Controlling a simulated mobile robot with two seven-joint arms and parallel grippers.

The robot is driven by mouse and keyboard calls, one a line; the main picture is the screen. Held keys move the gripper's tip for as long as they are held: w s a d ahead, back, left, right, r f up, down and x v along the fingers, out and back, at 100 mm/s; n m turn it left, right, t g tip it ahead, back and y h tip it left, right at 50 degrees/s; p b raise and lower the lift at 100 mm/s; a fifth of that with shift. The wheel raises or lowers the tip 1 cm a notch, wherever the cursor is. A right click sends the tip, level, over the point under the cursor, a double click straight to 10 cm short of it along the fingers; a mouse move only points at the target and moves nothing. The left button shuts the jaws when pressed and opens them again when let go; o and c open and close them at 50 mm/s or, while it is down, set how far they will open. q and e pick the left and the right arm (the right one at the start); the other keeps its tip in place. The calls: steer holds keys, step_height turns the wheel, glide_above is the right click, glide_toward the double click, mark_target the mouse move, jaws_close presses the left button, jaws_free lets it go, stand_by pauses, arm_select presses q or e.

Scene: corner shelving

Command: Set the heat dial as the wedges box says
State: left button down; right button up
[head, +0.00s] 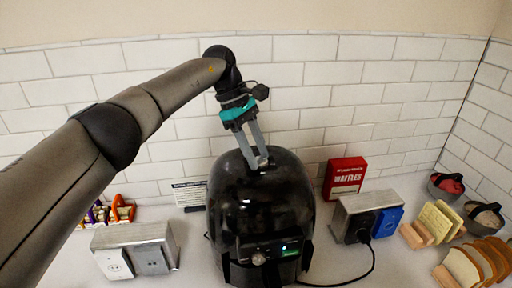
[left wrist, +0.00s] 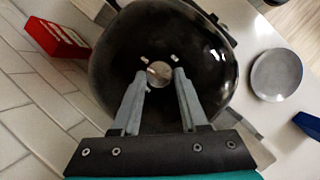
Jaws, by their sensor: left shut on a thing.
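A black domed appliance (head: 262,200) stands on the counter against the tiled wall. Its front has a small round knob (head: 258,258) and a lit panel (head: 290,247). My left gripper (head: 258,162) reaches down onto the dome's top. In the left wrist view, its two fingers (left wrist: 160,78) stand on either side of a round light-grey knob (left wrist: 159,73) on top of the appliance (left wrist: 108,72), and are shut on it. Any marks around that knob are too small to read. A red box (head: 345,177) behind on the right reads "WAFFLES"; I see no wedges box.
A metal outlet box (head: 135,249) stands left, another (head: 357,207) right with a black plug and cable. A printed card (head: 189,195) leans behind. Bread slices in racks (head: 430,226) and small bowls (head: 445,186) stand far right. Snack packets (head: 112,212) lie at left.

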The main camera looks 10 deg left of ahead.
arm_select(q)
steer(key=shift+w+r+m+g, duration=0.1)
steer(key=shift+m+g, duration=0.2)
steer(key=shift+m, duration=0.3)
steer(key=shift+m+p, duration=0.5)
steer(key=shift+m, duration=0.1)
steer(key=shift+c, duration=2.2)
jaws_free()
steer(key=shift+n+b, duration=0.4)
steer(key=shift+n, duration=0.2)
